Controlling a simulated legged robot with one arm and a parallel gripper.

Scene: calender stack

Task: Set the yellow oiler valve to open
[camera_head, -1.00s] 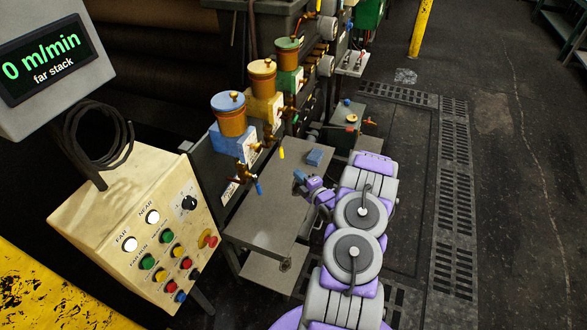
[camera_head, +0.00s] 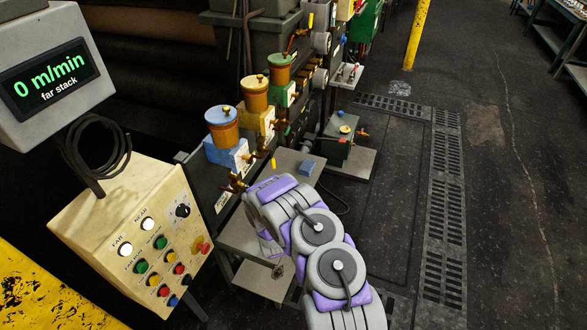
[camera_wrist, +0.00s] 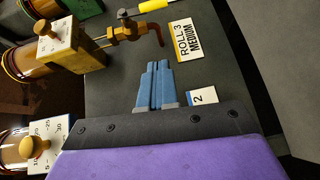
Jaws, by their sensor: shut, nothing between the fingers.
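The yellow oiler (camera_head: 257,121) stands in the row between the blue and green ones, with an amber jar on top. In the wrist view its yellow block (camera_wrist: 78,46) is at upper left, with a brass valve (camera_wrist: 122,34) and a bent brown outlet. The valve's yellow-sleeved handle (camera_wrist: 186,6) lies at the top edge; it also shows in the head view (camera_head: 273,163), hanging down. My gripper (camera_wrist: 156,64) is shut and empty, its blue fingers pointing up in the wrist picture, below the outlet and apart from the handle.
The blue oiler (camera_head: 227,150) is nearer and the green oiler (camera_head: 280,85) farther along the row. A ROLL 3 MEDIUM label (camera_wrist: 185,40) is beside the outlet. The button console (camera_head: 135,240) stands at left.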

